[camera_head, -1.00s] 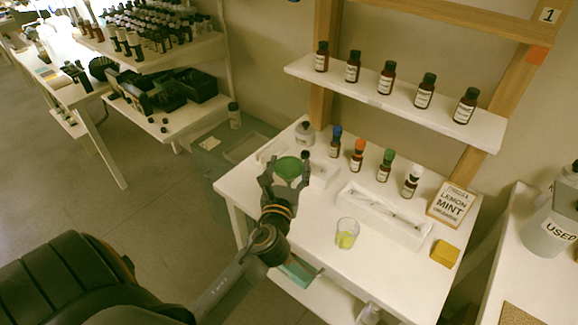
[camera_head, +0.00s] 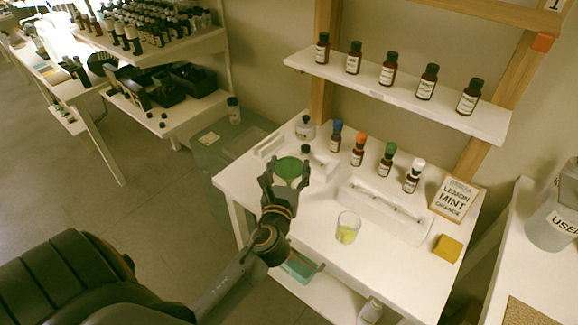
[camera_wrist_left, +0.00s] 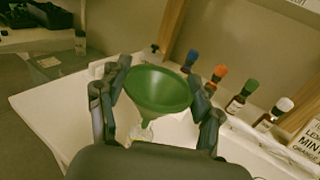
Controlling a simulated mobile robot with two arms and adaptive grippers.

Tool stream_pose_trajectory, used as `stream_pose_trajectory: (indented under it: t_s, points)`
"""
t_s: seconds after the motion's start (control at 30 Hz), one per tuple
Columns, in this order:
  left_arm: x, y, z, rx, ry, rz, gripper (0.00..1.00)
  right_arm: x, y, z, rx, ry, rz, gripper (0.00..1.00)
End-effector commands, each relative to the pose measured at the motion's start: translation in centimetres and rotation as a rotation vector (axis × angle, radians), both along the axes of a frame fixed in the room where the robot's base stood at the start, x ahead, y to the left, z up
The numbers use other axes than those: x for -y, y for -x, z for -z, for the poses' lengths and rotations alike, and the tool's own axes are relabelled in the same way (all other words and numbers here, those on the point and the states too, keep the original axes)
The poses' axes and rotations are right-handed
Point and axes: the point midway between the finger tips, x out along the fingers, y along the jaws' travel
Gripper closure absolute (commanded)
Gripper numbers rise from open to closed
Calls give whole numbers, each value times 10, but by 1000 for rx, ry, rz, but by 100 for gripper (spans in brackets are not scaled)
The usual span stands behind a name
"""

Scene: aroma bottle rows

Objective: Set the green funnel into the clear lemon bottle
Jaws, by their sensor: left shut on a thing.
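My left gripper (camera_head: 288,176) is shut on the green funnel (camera_head: 288,167), with a finger on each side of its wide mouth. The funnel is held mouth up over the left part of the white table. In the left wrist view the funnel (camera_wrist_left: 158,90) sits between the gripper's fingers (camera_wrist_left: 160,98), its cone pointing down. Below the cone is a clear glass piece (camera_wrist_left: 145,133), which may be the lemon bottle. Its label is hidden, and I cannot tell whether the spout is inside it. My right gripper is not in view.
On the white table (camera_head: 330,190) stand a clear jar (camera_head: 305,129), several brown bottles with coloured caps (camera_head: 358,150), a glass with yellow-green liquid (camera_head: 348,228), a long white tray (camera_head: 390,212), a sign (camera_head: 455,199) and a yellow sponge (camera_head: 447,248). A shelf (camera_head: 400,92) hangs behind.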

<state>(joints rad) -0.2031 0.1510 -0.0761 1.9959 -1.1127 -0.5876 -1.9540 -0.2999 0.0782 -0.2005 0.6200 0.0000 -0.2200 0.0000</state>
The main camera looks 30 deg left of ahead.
Motion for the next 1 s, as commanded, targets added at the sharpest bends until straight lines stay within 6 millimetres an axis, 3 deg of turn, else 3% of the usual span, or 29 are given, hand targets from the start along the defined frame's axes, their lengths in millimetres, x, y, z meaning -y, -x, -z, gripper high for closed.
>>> stream_pose_trajectory:
  t_s: [0.8,0.83,0.93,1.0]
  points:
    - [0,0,22,0,0,0,55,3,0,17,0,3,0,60]
    - [0,0,21,0,0,0,33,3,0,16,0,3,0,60]
    - [0,0,20,0,0,0,13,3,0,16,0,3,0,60]
    - [0,0,20,0,0,0,9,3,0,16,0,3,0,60]
